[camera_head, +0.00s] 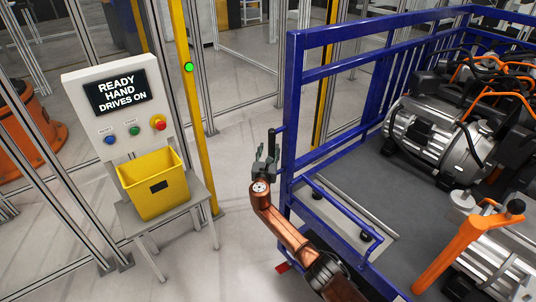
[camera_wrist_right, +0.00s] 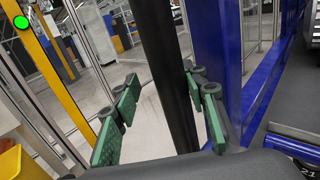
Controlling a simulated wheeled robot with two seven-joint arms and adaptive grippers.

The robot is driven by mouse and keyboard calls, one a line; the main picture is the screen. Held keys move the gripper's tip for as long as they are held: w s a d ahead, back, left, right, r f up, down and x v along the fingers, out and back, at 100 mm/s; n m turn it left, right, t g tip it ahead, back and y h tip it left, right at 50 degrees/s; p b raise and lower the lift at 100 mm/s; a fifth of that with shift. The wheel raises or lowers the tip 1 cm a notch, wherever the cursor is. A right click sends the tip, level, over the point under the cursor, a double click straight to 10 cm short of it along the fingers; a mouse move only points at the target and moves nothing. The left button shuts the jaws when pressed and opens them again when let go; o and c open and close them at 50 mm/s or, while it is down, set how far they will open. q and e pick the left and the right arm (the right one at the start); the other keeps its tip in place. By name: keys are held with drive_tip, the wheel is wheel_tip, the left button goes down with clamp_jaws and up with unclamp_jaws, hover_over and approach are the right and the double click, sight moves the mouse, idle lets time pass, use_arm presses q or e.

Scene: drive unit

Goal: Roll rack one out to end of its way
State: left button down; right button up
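The blue rack (camera_head: 292,95) stands on the right in the head view and carries several drive units (camera_head: 430,130); its blue post (camera_wrist_right: 215,60) shows in the right wrist view. A black upright handle bar (camera_wrist_right: 165,75) is beside that post. My right gripper (camera_head: 266,160) is at the rack's left corner post. In the right wrist view its green-padded fingers (camera_wrist_right: 163,115) are apart, with the bar showing between them. I cannot tell whether either finger touches the bar. My left gripper is not in view.
A control panel (camera_head: 112,100) reads "READY HAND DRIVES ON", with a yellow bin (camera_head: 155,185) below it on a grey stand. A yellow post (camera_head: 185,110) has a green light. Clear floor (camera_head: 235,125) lies between stand and rack. An orange lever (camera_head: 455,245) is at lower right.

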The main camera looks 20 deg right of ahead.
drive_tip(key=v, duration=1.2)
